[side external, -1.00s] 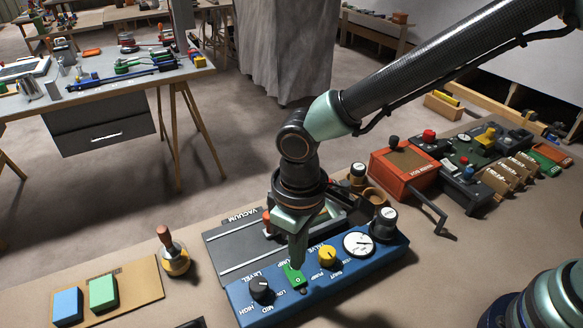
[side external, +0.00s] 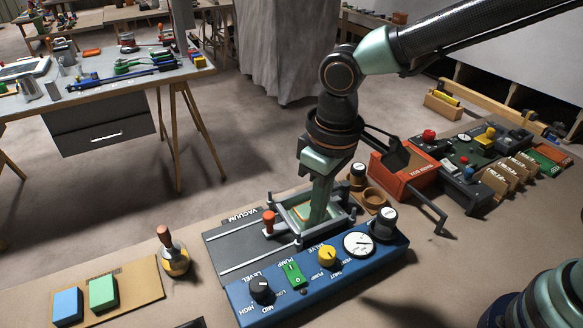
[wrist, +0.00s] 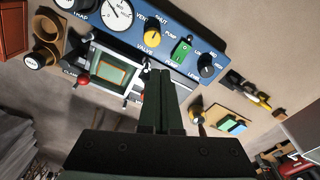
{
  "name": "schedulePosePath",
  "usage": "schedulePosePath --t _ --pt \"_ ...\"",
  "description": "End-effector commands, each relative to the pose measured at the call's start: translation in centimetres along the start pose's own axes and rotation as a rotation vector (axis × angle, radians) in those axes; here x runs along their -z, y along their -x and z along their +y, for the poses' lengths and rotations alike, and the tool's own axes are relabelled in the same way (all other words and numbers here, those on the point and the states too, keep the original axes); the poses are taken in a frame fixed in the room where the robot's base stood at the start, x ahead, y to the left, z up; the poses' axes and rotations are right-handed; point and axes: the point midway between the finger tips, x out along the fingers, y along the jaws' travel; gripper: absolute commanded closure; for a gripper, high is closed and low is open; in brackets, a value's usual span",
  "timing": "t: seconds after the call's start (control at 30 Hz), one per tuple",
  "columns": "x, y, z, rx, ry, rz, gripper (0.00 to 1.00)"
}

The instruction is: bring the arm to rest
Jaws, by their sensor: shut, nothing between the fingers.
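My gripper (side external: 318,218) is shut and empty, pointing down behind the blue control panel (side external: 330,283). In the side view it overlaps the framed tray of the vacuum fixture (side external: 285,207); I cannot tell its exact height above it. In the wrist view the gripper's fingers (wrist: 158,73) lie together, with nothing between them, and the panel (wrist: 215,50) stands beyond the tips. The green pump switch (side external: 294,275) and yellow valve knob (side external: 327,256) are clear of the fingers. The black level knob (side external: 261,290) is at the panel's left end.
A red box with a crank (side external: 402,172) stands to the right of my gripper. A wooden-handled brush (side external: 172,251) and a board with blue and green blocks (side external: 136,281) are at left. A red-knobbed clamp (side external: 269,219) stands beside the tray.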

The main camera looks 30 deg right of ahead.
Motion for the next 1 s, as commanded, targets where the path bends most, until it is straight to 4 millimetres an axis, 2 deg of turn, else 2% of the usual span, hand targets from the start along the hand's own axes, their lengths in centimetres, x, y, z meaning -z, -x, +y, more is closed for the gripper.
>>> schedulePosePath --t 0.03,0.2,0.4,0.5,0.6,0.73,1.0 --pt "-0.2 1.5 2.1 0.002 -0.041 0.036 1.0" --pt "-2.1 5.1 8.3 -0.008 -0.149 0.142 1.0" --pt "-5.8 8.2 14.3 -0.047 -0.272 0.264 1.0" --pt "-7.8 9.2 16.7 -0.075 -0.328 0.32 1.0" --pt "-9.6 9.7 18.3 -0.102 -0.373 0.363 1.0" --pt "-11.1 10.1 19.6 -0.129 -0.409 0.398 1.0" --pt "-11.7 10.1 20.0 -0.14 -0.422 0.411 1.0"
